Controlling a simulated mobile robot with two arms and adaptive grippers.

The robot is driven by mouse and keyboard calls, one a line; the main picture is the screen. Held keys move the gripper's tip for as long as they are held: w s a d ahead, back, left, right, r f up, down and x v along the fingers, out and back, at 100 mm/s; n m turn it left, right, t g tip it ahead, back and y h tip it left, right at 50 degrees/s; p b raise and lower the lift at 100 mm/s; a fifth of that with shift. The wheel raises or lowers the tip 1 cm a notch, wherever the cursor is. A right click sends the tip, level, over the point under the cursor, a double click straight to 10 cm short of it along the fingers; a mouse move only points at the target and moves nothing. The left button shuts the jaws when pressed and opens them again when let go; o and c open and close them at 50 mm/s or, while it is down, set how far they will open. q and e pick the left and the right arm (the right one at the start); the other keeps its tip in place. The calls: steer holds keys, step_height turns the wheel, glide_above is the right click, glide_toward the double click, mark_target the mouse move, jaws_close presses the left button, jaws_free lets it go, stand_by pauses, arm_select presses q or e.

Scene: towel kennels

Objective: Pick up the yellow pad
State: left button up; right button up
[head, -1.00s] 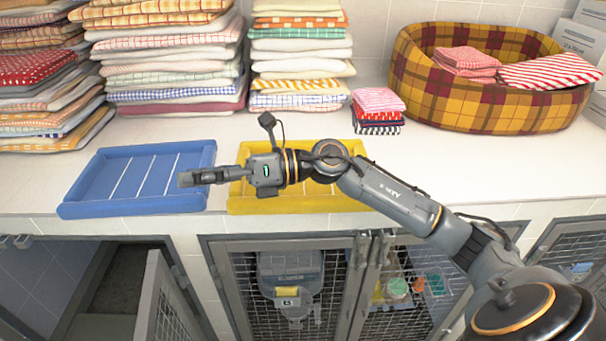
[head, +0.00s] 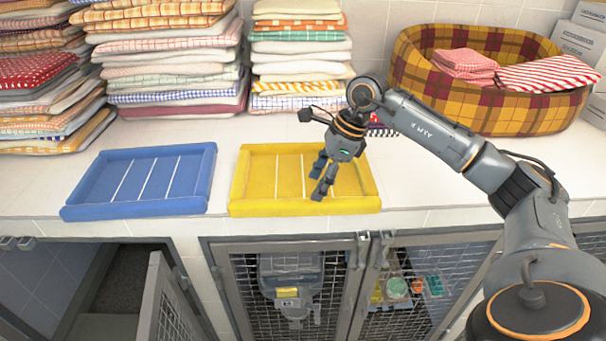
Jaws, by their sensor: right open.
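The yellow pad (head: 262,181) is a shallow rectangular tray-like pad with raised edges and pale stripes. It lies flat on the white counter, right of the blue pad. My right gripper (head: 318,183) is open and points down over the right half of the yellow pad, with nothing between its fingers. The fingers hide a small part of the pad, and I cannot tell whether they touch it. My left gripper is not in view.
The blue pad (head: 140,180) lies to the left. Folded towel stacks (head: 165,60) and a plaid pet bed (head: 490,105) stand behind. Mesh kennel doors (head: 290,290) are below the counter edge; the left one stands open. The counter (head: 440,180) right of the yellow pad is bare.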

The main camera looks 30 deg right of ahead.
mark_target(305, 200)
steer(key=shift+x, duration=0.75)
steer(key=shift+a+f+p, duration=0.2)
steer(key=shift+p, duration=0.2)
steer(key=p+x, duration=0.2)
steer(key=x, duration=0.1)
steer(key=shift+a+f, duration=0.2)
steer(key=shift+a, duration=0.1)
steer(key=shift+w+a+f, duration=0.15)
steer(key=shift+w+f, duration=0.05)
steer(key=shift+f, duration=0.4)
steer(key=shift+r, duration=0.1)
jaws_close()
